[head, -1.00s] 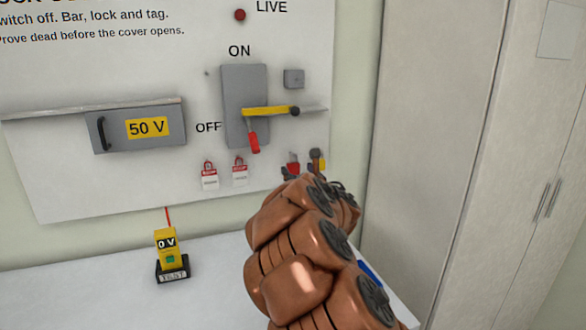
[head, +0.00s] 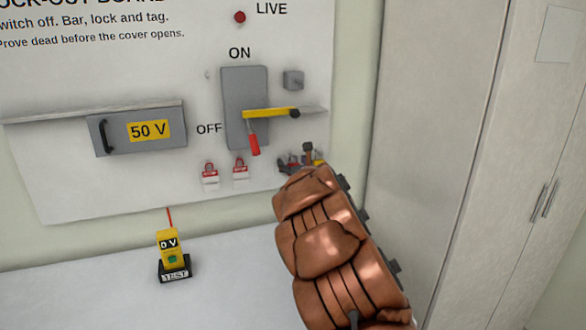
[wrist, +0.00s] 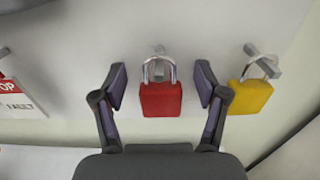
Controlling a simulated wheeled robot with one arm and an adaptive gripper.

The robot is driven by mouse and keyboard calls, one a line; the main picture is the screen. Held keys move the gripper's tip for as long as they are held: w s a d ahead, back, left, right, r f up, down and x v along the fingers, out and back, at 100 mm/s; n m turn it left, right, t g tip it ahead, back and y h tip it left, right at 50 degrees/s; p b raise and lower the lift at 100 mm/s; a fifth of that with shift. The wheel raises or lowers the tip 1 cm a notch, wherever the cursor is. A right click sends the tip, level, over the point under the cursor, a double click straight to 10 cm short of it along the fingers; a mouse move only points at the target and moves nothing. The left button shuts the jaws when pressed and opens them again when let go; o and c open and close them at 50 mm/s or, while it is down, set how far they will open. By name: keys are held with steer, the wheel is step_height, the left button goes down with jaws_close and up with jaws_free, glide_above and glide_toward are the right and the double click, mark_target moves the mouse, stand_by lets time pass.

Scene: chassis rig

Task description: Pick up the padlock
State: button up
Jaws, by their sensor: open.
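A red padlock (wrist: 161,99) with a silver shackle hangs from a peg on the board in the wrist view. My gripper (wrist: 161,87) is open, with one finger on each side of the red padlock and a visible gap on both sides. A yellow padlock (wrist: 249,96) hangs from another peg to the right, outside the fingers; a bit of it shows in the head view (head: 318,162). In the head view my gripper (head: 300,162) is at the lower right of the board, and my arm and fingers mostly hide the red padlock.
The white board (head: 60,170) carries a grey switch with a yellow bar (head: 270,113) and red handle (head: 254,144). Two red-and-white tags (head: 210,173) hang left of my gripper. A yellow tester (head: 172,248) stands on the clear table (head: 90,285). A tall cabinet (head: 430,130) is at right.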

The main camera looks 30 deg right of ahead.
steer(key=c, duration=1.3)
